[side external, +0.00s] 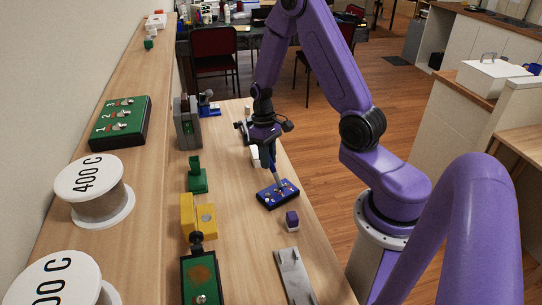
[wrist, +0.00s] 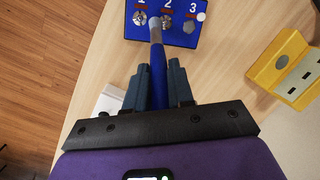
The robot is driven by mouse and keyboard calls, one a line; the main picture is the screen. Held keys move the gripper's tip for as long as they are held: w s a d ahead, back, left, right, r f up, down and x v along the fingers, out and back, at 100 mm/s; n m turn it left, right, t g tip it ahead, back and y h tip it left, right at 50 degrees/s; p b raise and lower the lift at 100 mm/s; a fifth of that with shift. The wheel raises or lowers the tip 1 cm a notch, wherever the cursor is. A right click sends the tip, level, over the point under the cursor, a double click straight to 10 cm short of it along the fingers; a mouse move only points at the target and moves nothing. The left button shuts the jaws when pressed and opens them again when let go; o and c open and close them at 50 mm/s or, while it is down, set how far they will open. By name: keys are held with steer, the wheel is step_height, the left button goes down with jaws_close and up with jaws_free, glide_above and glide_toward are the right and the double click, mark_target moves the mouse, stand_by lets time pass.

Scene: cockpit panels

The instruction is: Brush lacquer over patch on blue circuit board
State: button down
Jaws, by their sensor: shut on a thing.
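The blue circuit board (side external: 270,202) lies on the wooden table below my gripper. In the wrist view the board (wrist: 180,38) shows at the top, numbered 1, 2 and 3. Round metallic spots lie under 1 and 2, and a grey many-sided spot (wrist: 190,27) under 3. My gripper (side external: 267,155) points down and is shut on a brush (wrist: 157,70) with a blue handle and grey tip. The brush tip appears over the board between the spots under 1 and 2; I cannot tell whether it touches. My gripper (wrist: 158,88) hides part of the handle.
A small purple block (side external: 291,220) and a grey plate (side external: 294,275) lie nearer the camera. A yellow fixture (side external: 188,212) and green block (side external: 198,182) stand left of the board. A green panel (side external: 122,118) and white 400 C spools (side external: 98,172) sit on the left ledge.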

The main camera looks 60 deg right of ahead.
steer(key=d, duration=0.1)
steer(key=s+d, duration=0.1)
steer(key=d, duration=0.1)
steer(key=shift+s+d+f, duration=0.1)
steer(key=shift+s+d, duration=0.2)
steer(key=shift+d, duration=0.1)
stand_by(1.4)
step_height(320, 180, up, 6)
stand_by(0.8)
steer(key=shift+r, duration=1.55)
steer(key=shift+f, duration=0.15)
step_height(320, 180, down, 7)
stand_by(0.4)
